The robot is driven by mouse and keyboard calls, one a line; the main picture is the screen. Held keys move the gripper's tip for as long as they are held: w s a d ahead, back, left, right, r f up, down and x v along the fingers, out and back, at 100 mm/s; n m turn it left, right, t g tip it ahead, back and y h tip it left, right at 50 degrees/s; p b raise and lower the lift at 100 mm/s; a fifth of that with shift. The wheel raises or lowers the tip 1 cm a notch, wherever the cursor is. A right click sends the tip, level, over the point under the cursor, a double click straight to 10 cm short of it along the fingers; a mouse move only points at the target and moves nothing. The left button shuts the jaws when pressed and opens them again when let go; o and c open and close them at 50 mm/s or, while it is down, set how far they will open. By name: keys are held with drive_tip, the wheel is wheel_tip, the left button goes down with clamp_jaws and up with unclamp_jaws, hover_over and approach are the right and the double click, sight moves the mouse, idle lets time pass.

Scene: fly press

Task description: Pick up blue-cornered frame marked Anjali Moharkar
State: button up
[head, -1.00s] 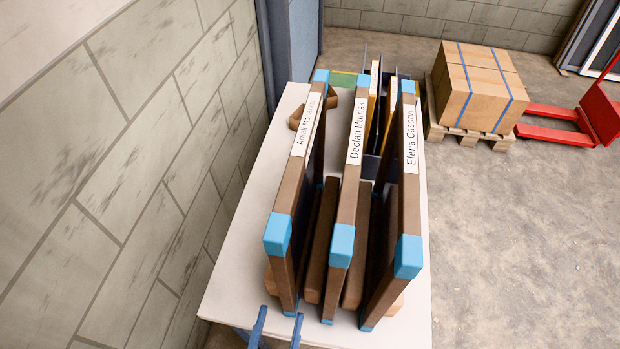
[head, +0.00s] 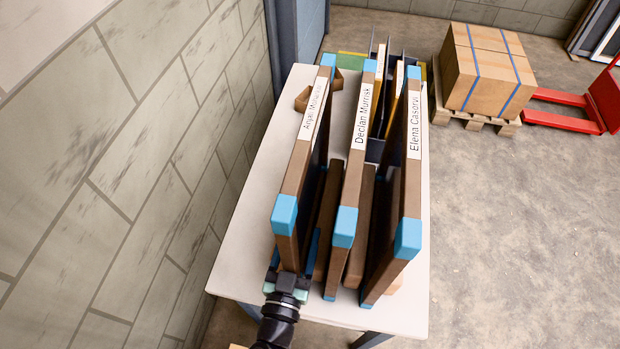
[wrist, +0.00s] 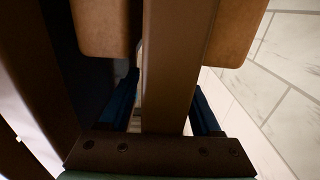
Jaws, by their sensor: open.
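The frame marked Anjali Moharkar (head: 297,178) is the leftmost of three brown, blue-cornered frames standing upright on edge on the table. Its label is partly blurred. My gripper (head: 291,262) is at its near end, low down, below the blue top corner. In the wrist view a brown upright bar of this frame (wrist: 170,70) stands between the two blue fingers of my gripper (wrist: 165,108). The jaws are open, with one finger on each side and gaps showing beside the bar. The lower part of the frame is hidden in the head view.
The frame marked Declan Murrisk (head: 350,180) stands close on the right, then the frame marked Elena Casorvi (head: 411,180). Wooden rack blocks (head: 328,225) fill the gaps. The white table (head: 245,225) abuts a block wall on the left. A strapped box (head: 488,70) stands far right.

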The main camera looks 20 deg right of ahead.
clamp_jaws()
idle(0.3)
idle(1.1)
drive_tip(key=shift+w+r, duration=0.1)
drive_tip(key=shift+r, duration=0.05)
